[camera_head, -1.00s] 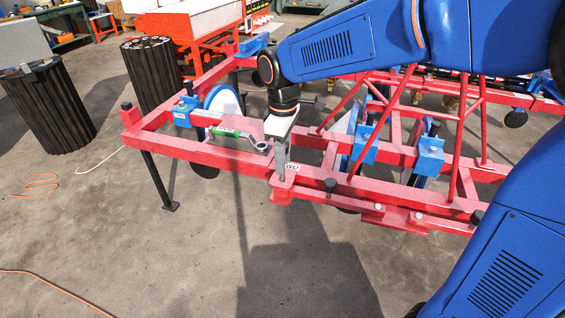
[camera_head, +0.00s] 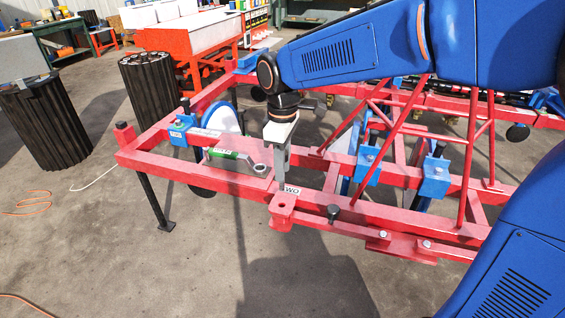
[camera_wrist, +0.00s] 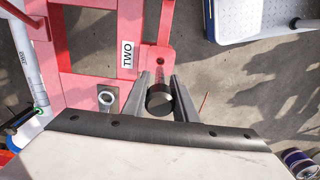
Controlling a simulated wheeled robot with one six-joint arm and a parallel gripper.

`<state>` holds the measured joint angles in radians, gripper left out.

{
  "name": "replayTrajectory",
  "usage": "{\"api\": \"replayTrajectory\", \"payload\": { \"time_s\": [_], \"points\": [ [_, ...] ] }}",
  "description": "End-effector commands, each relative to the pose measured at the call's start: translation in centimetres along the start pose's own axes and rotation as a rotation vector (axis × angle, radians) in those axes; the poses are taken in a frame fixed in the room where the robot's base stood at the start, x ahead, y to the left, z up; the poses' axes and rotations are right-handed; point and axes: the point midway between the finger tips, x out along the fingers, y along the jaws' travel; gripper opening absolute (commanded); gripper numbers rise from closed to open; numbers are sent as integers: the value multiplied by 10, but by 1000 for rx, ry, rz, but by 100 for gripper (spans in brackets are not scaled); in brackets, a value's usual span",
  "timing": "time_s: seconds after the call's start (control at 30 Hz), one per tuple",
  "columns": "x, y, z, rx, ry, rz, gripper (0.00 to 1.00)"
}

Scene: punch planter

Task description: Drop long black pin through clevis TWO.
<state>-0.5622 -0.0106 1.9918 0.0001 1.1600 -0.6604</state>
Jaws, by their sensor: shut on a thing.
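My gripper (camera_head: 281,165) hangs over the red frame, just behind clevis TWO (camera_head: 283,205) in the head view. In the wrist view, its two grey fingers (camera_wrist: 160,95) are shut on the black pin (camera_wrist: 158,99), of which mainly the round dark head shows. The pin's shaft is hidden. Clevis TWO is a red lug with a round hole, and the hole also shows in the wrist view (camera_wrist: 160,62), just beyond the pin's head. A white label reading TWO (camera_wrist: 128,54) lies beside it. The hole looks empty.
A wrench with a green-marked handle (camera_head: 222,154) lies on the frame left of my gripper. A black-headed peg (camera_head: 333,211) stands on the front beam to the right. Blue brackets (camera_head: 368,168) and sloping red struts rise further right. Open concrete floor lies in front.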

Motion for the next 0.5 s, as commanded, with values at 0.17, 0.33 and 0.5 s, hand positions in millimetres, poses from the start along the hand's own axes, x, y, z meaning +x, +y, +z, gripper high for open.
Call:
{"api": "replayTrajectory", "payload": {
  "time_s": [0.17, 0.33, 0.5],
  "points": [
    [15, 0, 0, 0, -1, -1, 0],
    [28, 0, 0, 0, -2, -1, 0],
    [38, 0, 0, 0, -1, 0, 0]
  ]
}}
